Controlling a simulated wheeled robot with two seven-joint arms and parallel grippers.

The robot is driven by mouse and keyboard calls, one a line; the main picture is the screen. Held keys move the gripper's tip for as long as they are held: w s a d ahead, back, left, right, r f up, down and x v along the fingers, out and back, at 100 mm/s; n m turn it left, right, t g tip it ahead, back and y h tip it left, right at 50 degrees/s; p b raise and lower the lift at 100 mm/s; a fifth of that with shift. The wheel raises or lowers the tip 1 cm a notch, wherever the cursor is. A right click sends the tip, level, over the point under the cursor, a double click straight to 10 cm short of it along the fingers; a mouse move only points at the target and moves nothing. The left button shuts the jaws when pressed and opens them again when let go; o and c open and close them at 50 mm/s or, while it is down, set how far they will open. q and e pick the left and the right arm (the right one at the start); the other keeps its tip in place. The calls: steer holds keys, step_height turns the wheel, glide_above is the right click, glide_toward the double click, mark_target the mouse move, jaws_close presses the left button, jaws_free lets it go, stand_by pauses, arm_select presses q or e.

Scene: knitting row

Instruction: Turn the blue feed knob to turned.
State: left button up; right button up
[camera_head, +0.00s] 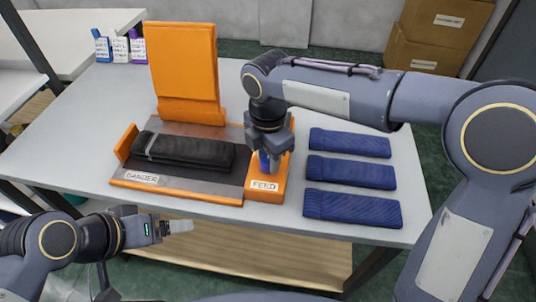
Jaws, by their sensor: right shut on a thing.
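The blue feed knob (264,160) sits on top of the orange block labelled FEED (266,186), at the right end of the orange machine. My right gripper (266,155) points down over the block and is shut on the knob. The fingers hide most of the knob, so its angle cannot be told. My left gripper (178,227) is low at the left, in front of the table's front edge, and looks empty. Its fingers show side-on, and whether there is a gap between them cannot be told.
A black folded knit (185,150) lies on the machine's bed, before an upright orange panel (184,65). Several blue knit pieces (350,172) lie right of the FEED block. Small labelled packs (120,48) stand at the table's back left. Cardboard boxes (440,35) are behind the table (330,228).

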steer(key=shift+m, duration=0.3)
steer(key=m+p, duration=0.2)
steer(key=m, duration=0.1)
steer(key=shift+r, duration=0.15)
steer(key=m+p, duration=0.1)
steer(key=m, duration=0.4)
steer(key=m+p, duration=0.1)
steer(key=m, duration=0.8)
steer(key=shift+p, duration=0.35)
steer(key=shift+m, duration=0.3)
steer(key=o, duration=1)
